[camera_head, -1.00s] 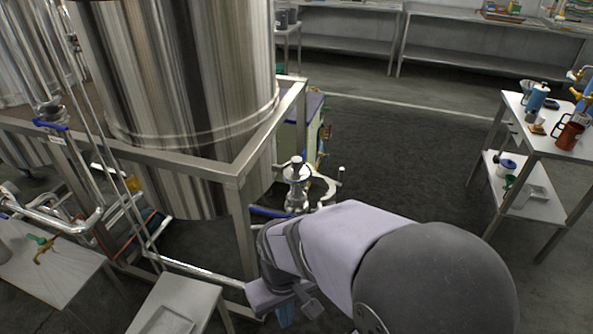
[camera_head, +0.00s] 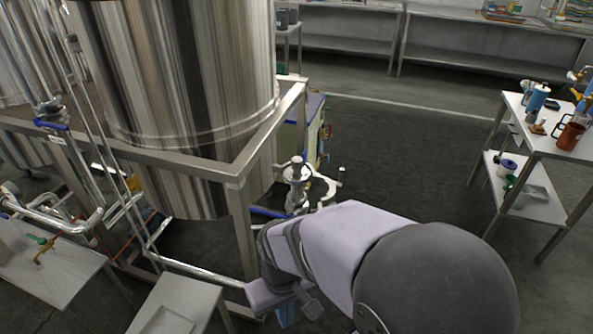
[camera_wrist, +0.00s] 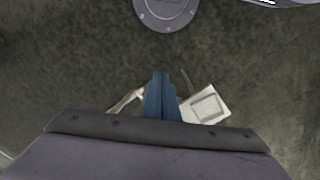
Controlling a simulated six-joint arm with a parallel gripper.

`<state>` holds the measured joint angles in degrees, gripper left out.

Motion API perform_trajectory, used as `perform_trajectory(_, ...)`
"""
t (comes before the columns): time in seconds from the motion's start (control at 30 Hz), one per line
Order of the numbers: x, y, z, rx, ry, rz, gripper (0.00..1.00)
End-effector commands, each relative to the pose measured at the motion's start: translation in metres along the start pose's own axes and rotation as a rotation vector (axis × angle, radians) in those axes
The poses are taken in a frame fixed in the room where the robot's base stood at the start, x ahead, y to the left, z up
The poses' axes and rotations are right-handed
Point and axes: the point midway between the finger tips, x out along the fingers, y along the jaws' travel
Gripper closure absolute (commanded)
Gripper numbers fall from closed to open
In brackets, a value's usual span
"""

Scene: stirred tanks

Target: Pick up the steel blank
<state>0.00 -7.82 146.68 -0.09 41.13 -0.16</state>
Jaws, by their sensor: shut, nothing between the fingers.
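I cannot make out the steel blank for certain in either view. A shiny steel fitting with a round top (camera_head: 297,163) stands beside the tank frame in the head view, with an open curved clamp (camera_head: 328,188) at its right; I cannot tell whether the blank is part of it. My gripper (camera_wrist: 161,98) points down with its blue fingers together and nothing between them. In the head view only a blue fingertip (camera_head: 285,317) shows below my wrist, left of my arm and in front of the fitting. My arm hides the floor behind it.
A large steel tank (camera_head: 180,100) and its square frame (camera_head: 237,165) stand left of my arm. A low table (camera_head: 190,291) with a shallow tray (camera_head: 168,322) is at the front left. A shelf table (camera_head: 560,150) with loose items stands right. The floor between is clear.

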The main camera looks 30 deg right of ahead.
Motion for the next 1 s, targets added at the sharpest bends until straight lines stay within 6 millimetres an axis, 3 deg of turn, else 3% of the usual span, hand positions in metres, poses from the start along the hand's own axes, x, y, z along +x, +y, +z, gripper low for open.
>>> perform_trajectory(0.17,0.000,0.000,0.000,0.000,0.000,0.000,1.00)
perform_trajectory(0.4,0.000,0.000,0.000,0.000,0.000,0.000,0.53)
perform_trajectory(0.77,-0.001,0.003,-0.001,-0.023,-0.011,0.013,0.53)
perform_trajectory(0.87,-0.003,0.011,-0.003,-0.088,-0.041,0.051,0.53)
perform_trajectory(1.0,-0.010,0.038,-0.013,-0.269,-0.124,0.162,0.53)
